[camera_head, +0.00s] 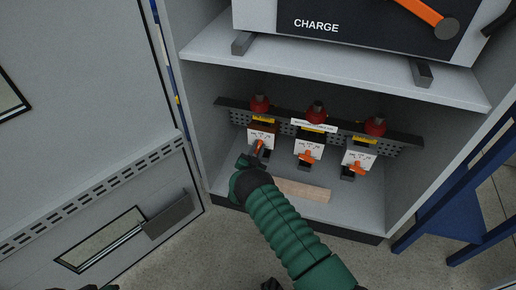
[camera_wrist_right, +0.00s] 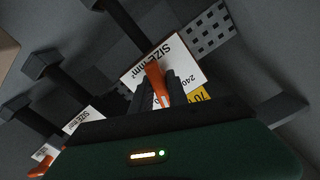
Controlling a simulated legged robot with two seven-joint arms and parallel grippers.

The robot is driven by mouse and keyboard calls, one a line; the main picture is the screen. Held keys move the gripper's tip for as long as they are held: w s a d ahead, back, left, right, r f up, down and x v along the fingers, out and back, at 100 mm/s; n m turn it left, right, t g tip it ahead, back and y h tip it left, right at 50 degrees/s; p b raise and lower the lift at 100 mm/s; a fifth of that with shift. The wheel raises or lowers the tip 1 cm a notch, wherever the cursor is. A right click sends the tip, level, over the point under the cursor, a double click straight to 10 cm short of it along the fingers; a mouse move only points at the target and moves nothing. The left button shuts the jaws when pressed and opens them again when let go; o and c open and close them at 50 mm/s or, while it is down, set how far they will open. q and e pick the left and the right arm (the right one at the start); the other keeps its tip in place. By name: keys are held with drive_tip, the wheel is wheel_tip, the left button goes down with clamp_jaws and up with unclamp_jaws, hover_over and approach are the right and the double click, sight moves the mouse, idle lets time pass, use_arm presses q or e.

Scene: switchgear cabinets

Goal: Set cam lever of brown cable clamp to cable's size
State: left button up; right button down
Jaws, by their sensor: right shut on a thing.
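Three cable clamps stand in a row on a perforated rail, each with a white size card and an orange cam lever. I cannot tell which is the brown one. My right gripper (camera_head: 252,160) is at the left clamp (camera_head: 261,135). In the right wrist view its dark fingers (camera_wrist_right: 161,92) are shut on that clamp's orange lever (camera_wrist_right: 154,76), in front of a card (camera_wrist_right: 185,62) reading "SIZE mm²". A yellow tag (camera_wrist_right: 199,95) is partly hidden by the gripper. The middle lever (camera_head: 307,157) and right lever (camera_head: 355,157) are untouched.
Red-topped cable ends (camera_head: 317,112) rise above the clamps. A wooden strip (camera_head: 303,190) lies on the cabinet floor by my right arm. A shelf (camera_head: 330,67) with the "CHARGE" unit is above. The open door (camera_head: 90,110) is left, a blue frame (camera_head: 450,205) right.

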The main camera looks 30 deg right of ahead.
drive_tip(key=shift+s+f, duration=0.1)
drive_tip(key=shift+f, duration=0.2)
drive_tip(key=c, duration=1.4)
unclamp_jaws()
drive_tip(key=shift+o, duration=0.2)
drive_tip(key=shift+r, duration=0.1)
drive_tip(key=p+v, duration=0.7)
drive_tip(key=v, duration=0.9)
drive_tip(key=shift+s+a+p, duration=0.25)
drive_tip(key=shift+a+p, duration=0.1)
